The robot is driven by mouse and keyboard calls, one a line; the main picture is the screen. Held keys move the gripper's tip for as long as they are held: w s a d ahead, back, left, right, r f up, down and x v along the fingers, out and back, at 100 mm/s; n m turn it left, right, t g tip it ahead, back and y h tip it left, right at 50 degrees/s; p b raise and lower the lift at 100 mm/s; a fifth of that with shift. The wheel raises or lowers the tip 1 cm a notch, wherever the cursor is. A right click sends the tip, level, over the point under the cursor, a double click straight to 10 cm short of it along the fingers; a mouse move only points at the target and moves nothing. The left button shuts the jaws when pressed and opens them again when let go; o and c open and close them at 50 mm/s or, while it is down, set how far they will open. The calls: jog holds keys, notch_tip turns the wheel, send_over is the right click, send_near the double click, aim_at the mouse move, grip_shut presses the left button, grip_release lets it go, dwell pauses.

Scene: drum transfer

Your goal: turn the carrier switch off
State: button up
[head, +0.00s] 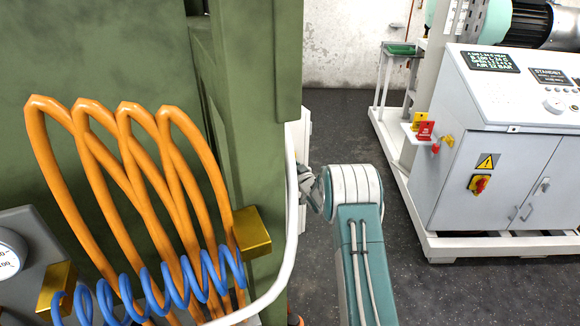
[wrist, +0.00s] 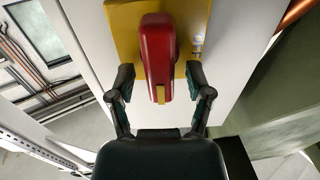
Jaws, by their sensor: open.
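The carrier switch, a red handle (wrist: 157,42) on a yellow plate (wrist: 122,20), is mounted on a light panel (wrist: 235,45) in the wrist view. My gripper (wrist: 160,76) is open, with one dark finger on each side of the handle's near end. I see gaps between the fingers and the handle; no grip shows. The handle lies lengthwise in the picture, its near end toward my palm. In the head view my gripper is mostly hidden behind the green column's edge and a white panel edge, and the switch cannot be seen.
A green column (head: 243,90) stands close left of my arm, with coiled orange hoses (head: 98,175), a blue coiled hose (head: 160,290) and a white cable (head: 291,210). A white control cabinet (head: 460,150) with a red-and-yellow rotary switch (head: 479,184) stands right. Dark floor between is clear.

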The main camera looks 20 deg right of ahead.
grip_shut()
